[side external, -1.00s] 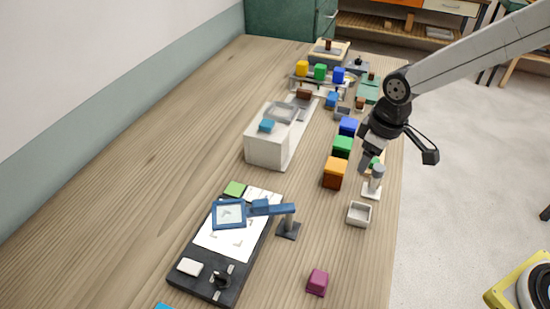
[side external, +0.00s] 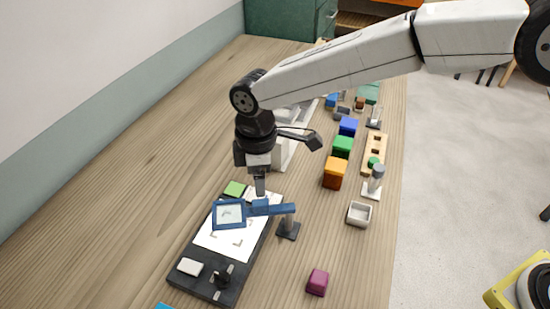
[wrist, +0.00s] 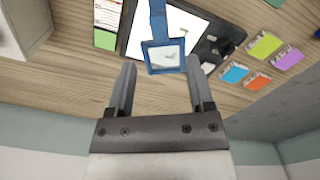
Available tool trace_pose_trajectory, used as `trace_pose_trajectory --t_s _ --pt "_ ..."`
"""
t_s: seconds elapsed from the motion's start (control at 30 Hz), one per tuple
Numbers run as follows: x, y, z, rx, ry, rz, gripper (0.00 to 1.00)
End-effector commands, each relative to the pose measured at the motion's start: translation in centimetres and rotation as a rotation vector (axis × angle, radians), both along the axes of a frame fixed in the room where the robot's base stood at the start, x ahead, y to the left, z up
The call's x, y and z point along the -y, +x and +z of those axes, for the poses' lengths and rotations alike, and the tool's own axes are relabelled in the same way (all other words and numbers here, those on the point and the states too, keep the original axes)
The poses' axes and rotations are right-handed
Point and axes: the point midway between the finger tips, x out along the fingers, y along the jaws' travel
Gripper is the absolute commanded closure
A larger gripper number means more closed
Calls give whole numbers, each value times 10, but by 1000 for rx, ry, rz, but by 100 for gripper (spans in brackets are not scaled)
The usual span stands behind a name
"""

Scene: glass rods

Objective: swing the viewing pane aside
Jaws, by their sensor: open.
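The viewing pane (side external: 229,215) is a clear square in a blue frame on a blue arm (side external: 280,209), carried by a post on a dark foot (side external: 288,230). It hangs over a white sheet on a black board (side external: 194,280).
A green square (side external: 235,188) lies at the board's far edge. A white box (side external: 284,150) stands behind my gripper. Orange (side external: 334,173), green and blue blocks and a small tray (side external: 359,214) lie to the right. A magenta block (side external: 317,282) is in front. Table at left is clear.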

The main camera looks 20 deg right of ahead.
Motion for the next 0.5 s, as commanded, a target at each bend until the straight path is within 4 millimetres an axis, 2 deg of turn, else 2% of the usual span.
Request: trace_pose_trajectory --t_s 0.27,0.5 --pt "1 0 -9 0 0 -2 32" --pt "1 0 -34 -2 -2 -3 32"
